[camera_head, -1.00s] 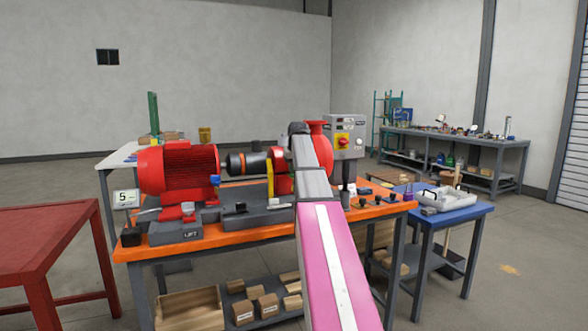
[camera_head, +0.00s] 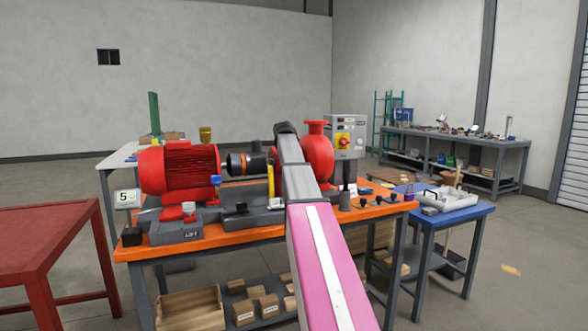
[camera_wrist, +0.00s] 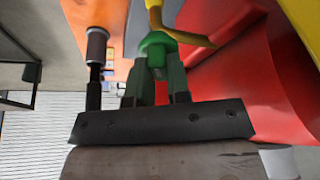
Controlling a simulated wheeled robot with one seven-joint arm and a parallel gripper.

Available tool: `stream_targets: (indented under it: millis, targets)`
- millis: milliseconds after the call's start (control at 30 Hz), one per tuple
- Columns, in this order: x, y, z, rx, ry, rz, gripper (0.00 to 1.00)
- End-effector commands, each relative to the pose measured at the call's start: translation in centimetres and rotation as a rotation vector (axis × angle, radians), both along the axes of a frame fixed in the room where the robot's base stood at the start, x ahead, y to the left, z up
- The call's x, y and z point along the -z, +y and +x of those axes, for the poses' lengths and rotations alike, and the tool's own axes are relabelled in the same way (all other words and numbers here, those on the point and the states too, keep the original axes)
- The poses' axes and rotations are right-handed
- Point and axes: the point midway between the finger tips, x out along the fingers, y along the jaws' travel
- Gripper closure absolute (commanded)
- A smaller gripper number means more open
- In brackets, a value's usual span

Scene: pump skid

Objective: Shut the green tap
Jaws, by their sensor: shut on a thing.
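The green tap (camera_wrist: 156,44) shows in the wrist view as a small green piece beside the red pump housing (camera_wrist: 235,75). My gripper (camera_wrist: 158,68) is shut on it, with one finger on each side. A curved yellow part (camera_wrist: 182,37) runs above and to the right of the green piece. In the head view the red pump (camera_head: 317,155) stands on the orange bench (camera_head: 200,243). My arm crosses in front of it there and hides the tap and my gripper.
A red motor (camera_head: 178,170) stands on the bench's left side. A grey control box (camera_head: 347,135) stands behind the pump at right. A blue side table (camera_head: 470,214) holds a white tray. In the wrist view a grey-and-black post (camera_wrist: 96,55) stands left of my fingers.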

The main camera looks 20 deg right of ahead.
Motion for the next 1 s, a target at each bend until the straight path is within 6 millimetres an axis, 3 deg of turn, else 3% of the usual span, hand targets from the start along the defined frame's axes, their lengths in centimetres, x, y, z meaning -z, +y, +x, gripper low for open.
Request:
stream_targets:
  millis: [500,1000]
  targets:
    - [0.11,0.02,0.20,0.402,0.003,0.002,1.00]
    - [0.16,0.06,0.12,0.524,0.002,0.004,1.00]
